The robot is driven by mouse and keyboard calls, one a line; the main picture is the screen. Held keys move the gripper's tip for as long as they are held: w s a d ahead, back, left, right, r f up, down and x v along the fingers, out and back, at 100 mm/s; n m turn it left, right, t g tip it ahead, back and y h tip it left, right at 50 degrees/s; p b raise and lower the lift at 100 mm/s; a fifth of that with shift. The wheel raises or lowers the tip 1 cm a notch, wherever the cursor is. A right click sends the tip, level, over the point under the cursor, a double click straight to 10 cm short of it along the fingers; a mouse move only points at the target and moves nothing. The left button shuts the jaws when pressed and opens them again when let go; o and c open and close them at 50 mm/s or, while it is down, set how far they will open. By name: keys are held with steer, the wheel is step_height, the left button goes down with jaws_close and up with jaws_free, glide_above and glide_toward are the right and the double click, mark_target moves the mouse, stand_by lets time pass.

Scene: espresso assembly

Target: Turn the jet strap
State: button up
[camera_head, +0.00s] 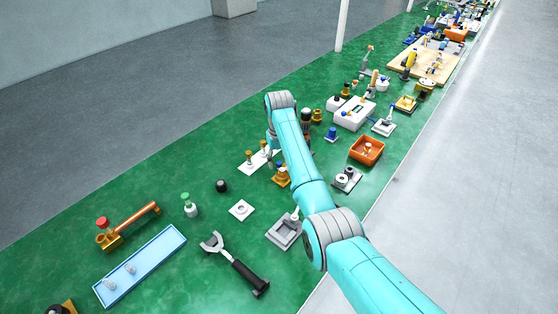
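I cannot make out with certainty which thing is the jet strap. My teal arm reaches from the lower right to the middle of the picture, and its wrist bends down at the far end. My gripper is hidden behind the arm links, so its fingers and anything between them do not show. A dark upright piece (306,117) shows just right of the arm, partly covered by it. A white plate with small brass-topped posts (248,166) lies beside the wrist, partly hidden. An orange-yellow fitting (281,176) stands close to the arm's left side.
The green mat (150,208) holds many parts. A wrench-like tool with a black handle (238,266), a light blue tray (150,259), a grey square block (284,232) and a black knob (221,186) lie near. An orange bin (367,149) stands right. The mat's left strip is clear.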

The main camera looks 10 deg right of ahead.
mark_target(279, 163)
steer(key=shift+r, duration=3.75)
